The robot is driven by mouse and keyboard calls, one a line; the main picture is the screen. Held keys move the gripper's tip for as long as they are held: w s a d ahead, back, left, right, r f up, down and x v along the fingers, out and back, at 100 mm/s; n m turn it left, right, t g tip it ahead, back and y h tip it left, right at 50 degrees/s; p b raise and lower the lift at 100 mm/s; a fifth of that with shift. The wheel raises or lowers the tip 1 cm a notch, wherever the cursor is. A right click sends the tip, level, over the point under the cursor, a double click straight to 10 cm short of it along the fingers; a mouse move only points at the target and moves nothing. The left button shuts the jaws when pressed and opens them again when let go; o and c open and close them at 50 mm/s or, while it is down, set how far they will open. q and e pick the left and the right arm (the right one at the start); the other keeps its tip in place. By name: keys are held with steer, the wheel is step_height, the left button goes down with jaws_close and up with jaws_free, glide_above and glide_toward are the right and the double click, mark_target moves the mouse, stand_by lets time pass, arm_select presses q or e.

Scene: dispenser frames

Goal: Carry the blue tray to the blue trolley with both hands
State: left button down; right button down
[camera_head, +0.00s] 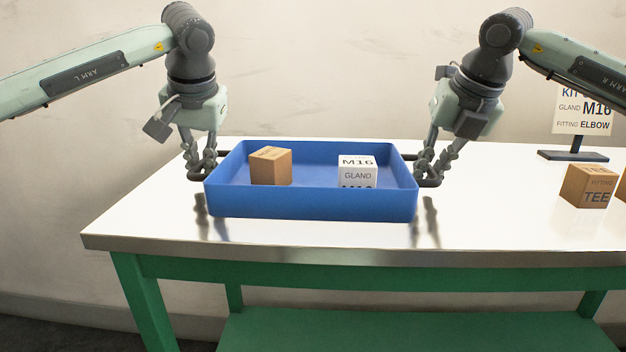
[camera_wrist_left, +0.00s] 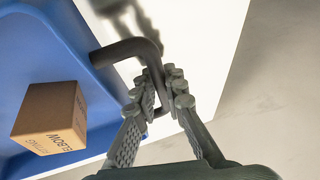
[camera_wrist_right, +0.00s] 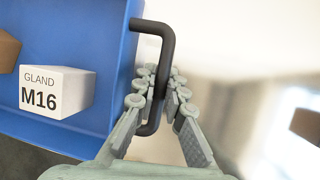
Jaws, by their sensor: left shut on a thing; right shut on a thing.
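The blue tray (camera_head: 310,204) is level over the white table, near its left end. I cannot tell whether it touches the top. It holds a brown box (camera_head: 270,166) marked ELBOW in the left wrist view (camera_wrist_left: 50,118), and a white box (camera_head: 357,171) marked GLAND M16. My left gripper (camera_head: 198,172) is shut on the tray's left black handle (camera_wrist_left: 130,48). My right gripper (camera_head: 428,170) is shut on its right black handle (camera_wrist_right: 160,32). No blue trolley is in view.
The white table (camera_head: 500,225) has a green frame (camera_head: 400,273). A brown TEE box (camera_head: 588,186) stands at the right, with part of another brown box beside it. Behind them stands a sign (camera_head: 584,108) reading GLAND M16, FITTING ELBOW. A plain wall is behind.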

arm_select(q)
steer(key=shift+r, duration=0.2)
arm_select(e)
steer(key=shift+r, duration=0.2)
